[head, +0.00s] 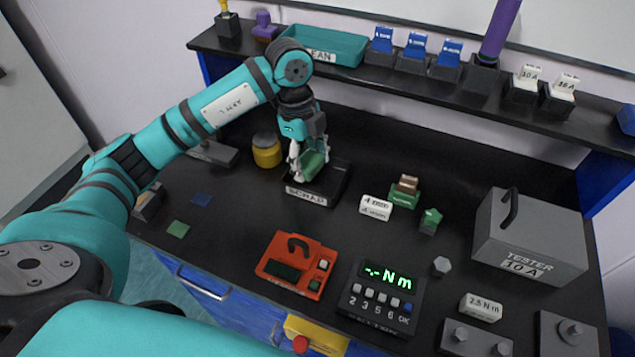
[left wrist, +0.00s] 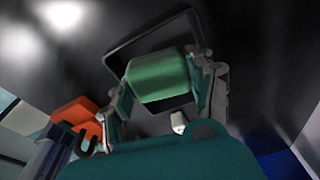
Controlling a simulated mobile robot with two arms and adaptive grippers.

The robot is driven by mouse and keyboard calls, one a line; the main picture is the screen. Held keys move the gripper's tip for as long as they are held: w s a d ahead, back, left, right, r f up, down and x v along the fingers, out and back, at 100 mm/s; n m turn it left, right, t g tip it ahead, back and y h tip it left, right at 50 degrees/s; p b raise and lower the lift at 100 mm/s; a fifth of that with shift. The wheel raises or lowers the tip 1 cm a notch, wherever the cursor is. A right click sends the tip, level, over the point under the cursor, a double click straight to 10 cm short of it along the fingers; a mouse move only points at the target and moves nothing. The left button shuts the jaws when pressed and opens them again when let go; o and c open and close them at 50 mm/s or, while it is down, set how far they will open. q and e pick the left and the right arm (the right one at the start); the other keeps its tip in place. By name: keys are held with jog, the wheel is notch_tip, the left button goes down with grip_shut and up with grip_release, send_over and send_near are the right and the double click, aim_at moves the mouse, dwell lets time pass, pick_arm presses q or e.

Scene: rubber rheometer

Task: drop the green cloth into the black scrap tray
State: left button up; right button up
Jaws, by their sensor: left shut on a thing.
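The green cloth (head: 313,161) is held between the fingers of my left gripper (head: 309,165), over the black scrap tray (head: 335,192) with the white SCRAP label. In the left wrist view the cloth (left wrist: 159,76) fills the space between the fingers of the gripper (left wrist: 162,85), and the tray's rim (left wrist: 150,37) shows around and behind it. I cannot tell whether the cloth touches the tray floor. My right gripper does not show.
A yellow jar (head: 266,150) stands close left of the tray, and a white weight label block (head: 375,208) stands to its right. A red device (head: 296,264) and a black N m meter (head: 383,298) are nearer the front. The shelf (head: 400,78) runs behind.

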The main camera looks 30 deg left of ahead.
pick_arm(q)
jog(key=shift+f, duration=0.3)
jog(key=shift+r, duration=0.1)
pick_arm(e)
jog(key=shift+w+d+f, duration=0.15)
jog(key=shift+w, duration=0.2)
pick_arm(q)
jog(key=o, duration=1.2)
jog(key=shift+r, duration=0.1)
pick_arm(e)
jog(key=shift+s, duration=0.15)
pick_arm(q)
notch_tip(320, 180, up, 12)
jog(key=a, duration=0.2)
jog(key=shift+w+f, duration=0.1)
jog(key=shift+f, duration=0.1)
